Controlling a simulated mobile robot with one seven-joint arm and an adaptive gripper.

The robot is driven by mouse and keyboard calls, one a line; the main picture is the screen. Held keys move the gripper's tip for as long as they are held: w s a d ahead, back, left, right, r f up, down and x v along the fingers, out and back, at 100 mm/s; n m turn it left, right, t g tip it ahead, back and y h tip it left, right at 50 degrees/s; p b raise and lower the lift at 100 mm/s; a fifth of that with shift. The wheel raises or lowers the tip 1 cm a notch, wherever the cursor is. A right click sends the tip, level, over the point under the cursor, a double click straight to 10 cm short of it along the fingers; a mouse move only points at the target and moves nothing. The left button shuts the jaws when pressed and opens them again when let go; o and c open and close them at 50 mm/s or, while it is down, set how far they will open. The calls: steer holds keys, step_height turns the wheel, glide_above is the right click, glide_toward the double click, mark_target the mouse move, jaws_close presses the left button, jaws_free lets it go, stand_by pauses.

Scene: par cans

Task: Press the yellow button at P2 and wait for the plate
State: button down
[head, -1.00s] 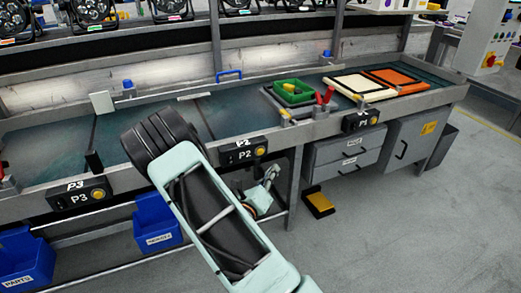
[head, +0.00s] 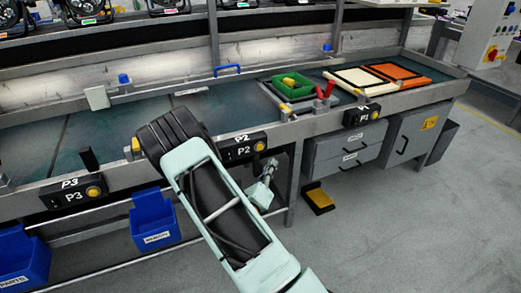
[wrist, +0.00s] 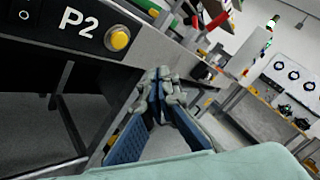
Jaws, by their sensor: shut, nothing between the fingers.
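The yellow button (head: 260,146) sits at the right end of the black P2 box (head: 228,154) on the bench's front rail. In the wrist view the yellow button (wrist: 118,39) is fully visible beside the white P2 label. My gripper (head: 264,187) shows partly behind my arm in the head view, below the P2 box. In the wrist view my gripper (wrist: 160,76) is shut and empty, with its fingertips to the lower right of the button and apart from it. I cannot tell which thing is the plate.
The P3 box (head: 75,194) is at the left and the P1 box (head: 361,116) at the right on the same rail. A green tray (head: 293,93) and cream and orange frames lie on the bench at right. Blue bins (head: 153,221) stand below.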

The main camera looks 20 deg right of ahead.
mark_target(260, 147)
steer(key=w, duration=0.6)
steer(key=shift+b, duration=0.45)
steer(key=shift+w+a, duration=0.1)
steer(key=shift+w, duration=0.05)
stand_by(0.9)
steer(key=shift+w, duration=0.25)
